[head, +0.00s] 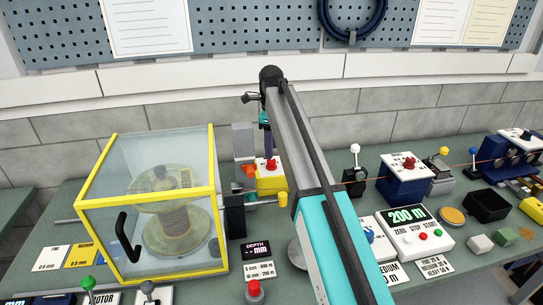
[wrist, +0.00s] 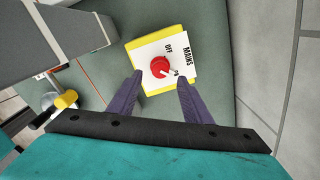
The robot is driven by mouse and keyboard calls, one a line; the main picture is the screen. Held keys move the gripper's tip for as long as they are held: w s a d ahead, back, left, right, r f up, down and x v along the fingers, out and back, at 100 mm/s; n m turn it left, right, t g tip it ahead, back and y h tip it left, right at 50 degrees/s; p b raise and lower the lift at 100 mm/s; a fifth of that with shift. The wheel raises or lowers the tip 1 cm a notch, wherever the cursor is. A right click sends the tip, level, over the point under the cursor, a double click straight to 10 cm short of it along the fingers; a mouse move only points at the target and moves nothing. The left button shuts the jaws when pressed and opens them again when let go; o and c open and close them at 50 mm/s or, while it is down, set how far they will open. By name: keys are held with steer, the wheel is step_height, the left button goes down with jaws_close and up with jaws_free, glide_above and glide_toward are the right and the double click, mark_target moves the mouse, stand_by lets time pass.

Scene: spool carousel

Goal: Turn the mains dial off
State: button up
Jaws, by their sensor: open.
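The mains dial (wrist: 159,66) is a red round knob on the white top of a yellow box (wrist: 140,52) printed MAINS and OFF. A pale pointer on the dial points to a small label on the right that looks like ON. My gripper (wrist: 160,77) is open, its two purple fingers on either side of the dial's near edge. I cannot tell whether they touch it.
A clear case with yellow edges (head: 213,190) holds a spool, left of the mains box. A grey post (head: 242,140) stands beside the box, and a yellow knob (head: 282,199) sticks out in front. A counter display (head: 407,214) and red-knobbed blue unit (head: 405,180) stand right.

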mark_target(271, 164)
steer(key=shift+w+f+p, duration=0.1)
steer(key=shift+f+p, duration=0.45)
steer(key=shift+f, duration=2)
steer(key=c, duration=1.1)
